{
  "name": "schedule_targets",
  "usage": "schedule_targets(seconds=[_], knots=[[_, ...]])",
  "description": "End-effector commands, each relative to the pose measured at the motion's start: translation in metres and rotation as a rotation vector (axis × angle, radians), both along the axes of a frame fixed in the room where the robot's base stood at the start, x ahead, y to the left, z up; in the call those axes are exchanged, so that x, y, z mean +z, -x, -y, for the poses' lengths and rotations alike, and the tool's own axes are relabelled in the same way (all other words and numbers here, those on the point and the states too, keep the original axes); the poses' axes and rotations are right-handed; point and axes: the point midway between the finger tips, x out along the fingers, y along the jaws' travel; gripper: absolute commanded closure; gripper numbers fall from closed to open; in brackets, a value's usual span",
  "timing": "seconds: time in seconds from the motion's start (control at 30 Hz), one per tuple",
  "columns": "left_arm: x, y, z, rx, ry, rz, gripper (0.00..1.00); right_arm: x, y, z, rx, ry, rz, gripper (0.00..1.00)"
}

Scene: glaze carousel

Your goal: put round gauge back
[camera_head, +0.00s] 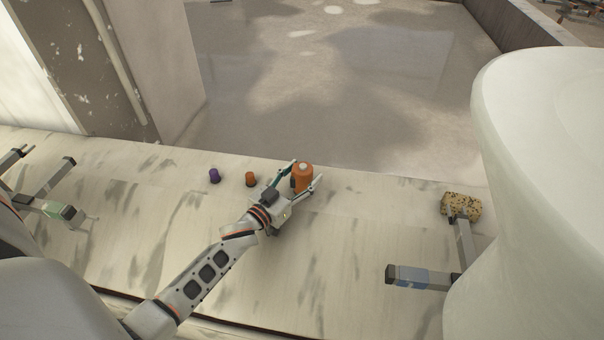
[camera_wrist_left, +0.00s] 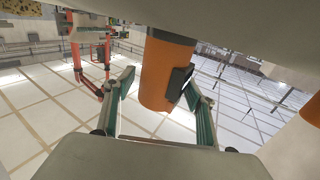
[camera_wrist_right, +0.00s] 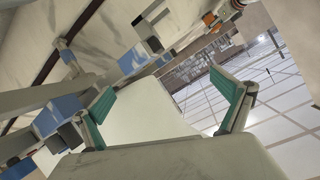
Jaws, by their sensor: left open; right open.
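An orange cylinder (camera_head: 303,176) with a pale top and a dark block on its side stands on the pale streaked worktop. I cannot tell for sure whether it is the round gauge. My left gripper (camera_head: 307,171) is open, with its fingers on either side of this cylinder. My right gripper (camera_wrist_right: 170,85) is open and empty in the right wrist view. It does not show in the head view.
A small purple piece (camera_head: 214,175) and a small orange piece (camera_head: 250,179) stand left of the cylinder. A speckled block (camera_head: 461,206) and a grey bracket (camera_head: 425,278) are at right, beside a large cream rounded body (camera_head: 540,170). Grey brackets (camera_head: 55,180) are at left.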

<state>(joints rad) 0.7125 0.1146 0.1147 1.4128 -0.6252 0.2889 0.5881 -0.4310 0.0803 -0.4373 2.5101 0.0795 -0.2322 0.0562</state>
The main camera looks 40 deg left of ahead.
Motion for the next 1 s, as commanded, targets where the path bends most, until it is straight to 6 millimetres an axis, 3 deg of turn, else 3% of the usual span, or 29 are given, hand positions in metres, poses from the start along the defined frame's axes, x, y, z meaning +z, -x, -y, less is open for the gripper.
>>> schedule_targets(seconds=[0.03,0.27,0.7,1.0], knots=[[-0.017,0.005,0.0,0.001,-0.006,-0.027,0.45,-0.004,0.002,0.0,-0.001,0.0,-0.008,0.0],[0.0,0.007,0.001,0.001,-0.004,-0.023,0.45,0.005,-0.004,0.005,0.017,0.058,0.023,0.0],[0.006,0.087,-0.002,0.001,-0.002,-0.012,0.45,0.011,-0.013,0.031,0.073,0.251,0.071,0.0],[0.005,0.119,-0.002,0.0,0.0,-0.01,0.45,0.01,-0.014,0.042,0.09,0.318,0.079,0.0]])
